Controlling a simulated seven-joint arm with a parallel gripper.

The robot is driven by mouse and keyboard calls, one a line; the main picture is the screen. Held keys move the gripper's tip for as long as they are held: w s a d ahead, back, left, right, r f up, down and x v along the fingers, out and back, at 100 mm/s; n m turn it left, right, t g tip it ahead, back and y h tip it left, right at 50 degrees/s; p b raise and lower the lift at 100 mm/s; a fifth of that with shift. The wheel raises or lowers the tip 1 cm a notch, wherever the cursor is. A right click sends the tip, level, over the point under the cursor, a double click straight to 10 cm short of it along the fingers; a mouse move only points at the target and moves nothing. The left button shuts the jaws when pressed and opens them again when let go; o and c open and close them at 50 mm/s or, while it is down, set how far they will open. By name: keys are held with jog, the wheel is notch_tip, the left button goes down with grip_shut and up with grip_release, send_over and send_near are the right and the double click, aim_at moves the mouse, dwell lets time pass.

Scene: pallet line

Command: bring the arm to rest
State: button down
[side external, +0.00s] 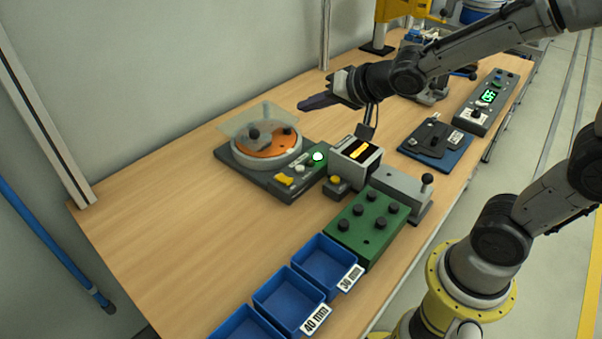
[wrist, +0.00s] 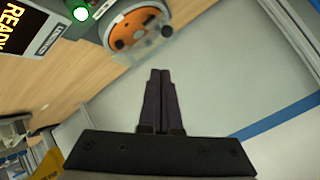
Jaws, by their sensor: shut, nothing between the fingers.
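My gripper (side external: 303,106) is shut and empty, held in the air above the back part of the wooden bench (side external: 150,190). In the side view its fingers point left, just right of and above the clear lid of the round orange device. In the wrist view the gripper (wrist: 160,72) shows its two dark fingers pressed together, with bench and grey wall beyond them. Nothing touches the fingertips.
The orange turntable device (side external: 268,145) has a raised clear lid and a lit green button. A display box (side external: 357,155), a green knob block (side external: 368,225), blue bins (side external: 288,300) and a blue plate fixture (side external: 435,143) stand nearby. The bench's left part is clear.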

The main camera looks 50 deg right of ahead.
jog(key=s+d+r+n+h, duration=0.1)
jog(key=s+d+r, duration=0.1)
jog(key=s+r, duration=0.5)
jog(key=s+f+n+g, duration=0.2)
jog(key=s+f+n, duration=0.1)
jog(key=s, duration=0.5)
jog(key=s+a+f+n+g, duration=0.1)
jog(key=s+f+n+g, duration=0.2)
jog(key=s, duration=0.5)
jog(key=shift+s+a+f+n, duration=0.2)
jog(key=shift+s+f+n, duration=0.2)
jog(key=shift+n, duration=0.2)
